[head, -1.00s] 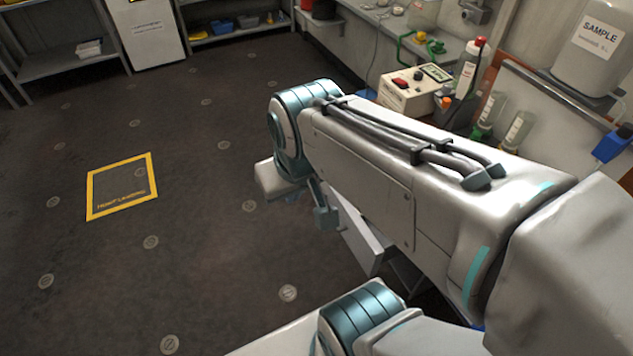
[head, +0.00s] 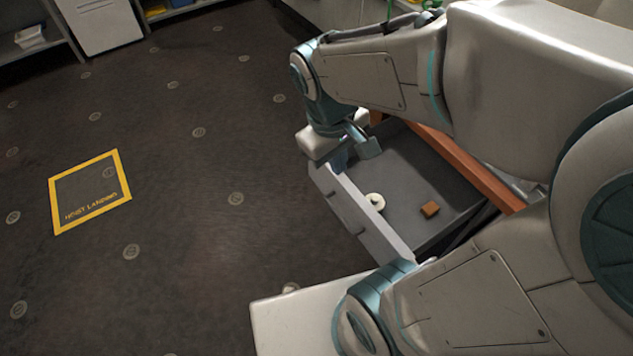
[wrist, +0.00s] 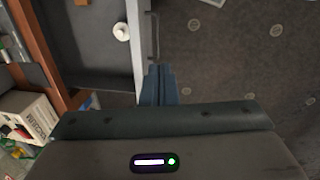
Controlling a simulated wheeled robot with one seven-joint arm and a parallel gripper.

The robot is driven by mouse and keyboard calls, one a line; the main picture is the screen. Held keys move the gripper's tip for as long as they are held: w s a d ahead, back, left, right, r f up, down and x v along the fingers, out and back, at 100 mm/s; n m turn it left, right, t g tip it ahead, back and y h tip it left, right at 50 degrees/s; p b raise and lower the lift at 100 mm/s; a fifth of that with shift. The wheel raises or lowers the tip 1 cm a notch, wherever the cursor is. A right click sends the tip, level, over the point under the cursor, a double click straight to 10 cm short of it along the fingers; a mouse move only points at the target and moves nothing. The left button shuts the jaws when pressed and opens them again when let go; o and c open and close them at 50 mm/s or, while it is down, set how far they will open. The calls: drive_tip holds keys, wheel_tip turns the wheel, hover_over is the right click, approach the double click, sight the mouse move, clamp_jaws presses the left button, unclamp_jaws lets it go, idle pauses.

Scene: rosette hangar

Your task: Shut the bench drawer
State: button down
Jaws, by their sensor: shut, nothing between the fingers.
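The bench drawer (head: 408,183) stands open in the head view, pulled out from under the orange-brown bench edge (head: 470,172). Its pale front panel (head: 388,237) has a bar handle (head: 348,214) on the outer face. A white ring-shaped item (head: 375,202) and a small brown block (head: 430,209) lie inside. My gripper (wrist: 160,70) is shut and empty in the wrist view, its fingers at the outer side of the front panel (wrist: 137,45), close to the handle (wrist: 154,38). Contact cannot be told. In the head view my gripper (head: 338,160) is at the panel's far end, partly hidden by my wrist.
Dark floor with a yellow-framed marking (head: 90,192) lies open to the left of the drawer. Shelving (head: 35,55) and a white cabinet (head: 100,22) stand at the back. A boxy device (wrist: 30,118) shows at the wrist view's left.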

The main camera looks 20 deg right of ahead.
drive_tip(key=w+a+f+n+g+h+b, duration=0.1)
drive_tip(key=w+f+n+g+h+b, duration=0.15)
drive_tip(key=f+n+h+b, duration=0.7)
drive_tip(key=n+t+h+b, duration=0.6)
drive_tip(key=n+t+b, duration=0.2)
drive_tip(key=b, duration=0.6)
approach(329, 187)
drive_tip(key=b+x, duration=0.1)
drive_tip(key=x, duration=0.1)
drive_tip(key=b+x, duration=0.2)
drive_tip(key=x, duration=0.1)
drive_tip(key=shift+w+d+f, duration=0.2)
drive_tip(key=shift+d+f, duration=0.05)
drive_tip(key=shift+w+d+r, duration=0.1)
drive_tip(key=shift+w+d, duration=0.1)
drive_tip(key=shift+d, duration=0.35)
